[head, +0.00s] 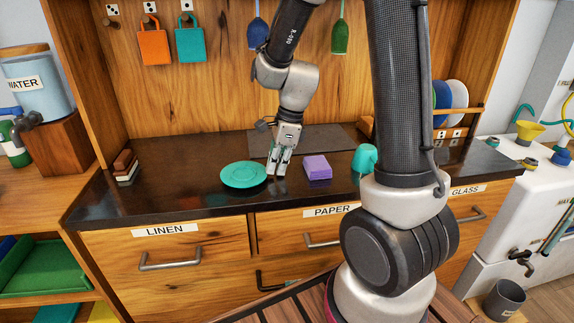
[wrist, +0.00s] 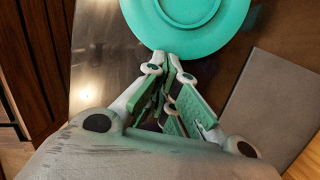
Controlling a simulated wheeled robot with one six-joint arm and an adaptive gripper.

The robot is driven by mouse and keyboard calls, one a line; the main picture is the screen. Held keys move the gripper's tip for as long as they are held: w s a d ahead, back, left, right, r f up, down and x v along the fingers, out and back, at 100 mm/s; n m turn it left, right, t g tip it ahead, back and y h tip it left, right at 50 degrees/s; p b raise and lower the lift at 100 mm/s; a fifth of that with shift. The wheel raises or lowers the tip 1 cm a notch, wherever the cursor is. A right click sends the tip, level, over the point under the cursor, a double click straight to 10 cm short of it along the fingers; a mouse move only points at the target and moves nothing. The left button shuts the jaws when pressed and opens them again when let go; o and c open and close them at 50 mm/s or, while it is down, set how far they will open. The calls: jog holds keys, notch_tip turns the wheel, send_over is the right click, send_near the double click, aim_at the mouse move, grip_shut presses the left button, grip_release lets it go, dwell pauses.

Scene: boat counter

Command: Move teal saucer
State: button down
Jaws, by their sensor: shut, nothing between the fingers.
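The teal saucer (head: 243,174) lies flat on the dark counter, left of my gripper in the head view. In the wrist view the saucer (wrist: 185,25) fills the top middle, its upper part cut off by the frame. My gripper (head: 277,171) points down beside the saucer's right edge. In the wrist view my gripper's green-padded fingertips (wrist: 165,62) are together at the saucer's near rim, with nothing held between them. I cannot tell whether they touch the rim.
A purple block (head: 317,167) sits right of my gripper, with a teal cup (head: 364,160) farther right, partly behind my arm. The counter (head: 185,172) between that stack and the saucer is clear.

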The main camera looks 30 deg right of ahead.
aim_at(217, 182)
jog(key=w+a, duration=0.1)
jog(key=a, duration=0.4)
jog(key=w+a, duration=0.2)
jog(key=a, duration=0.3)
jog(key=w+a, duration=0.1)
jog(key=a, duration=0.3)
jog(key=shift+w+a, duration=0.15)
jog(key=shift+a, duration=0.25)
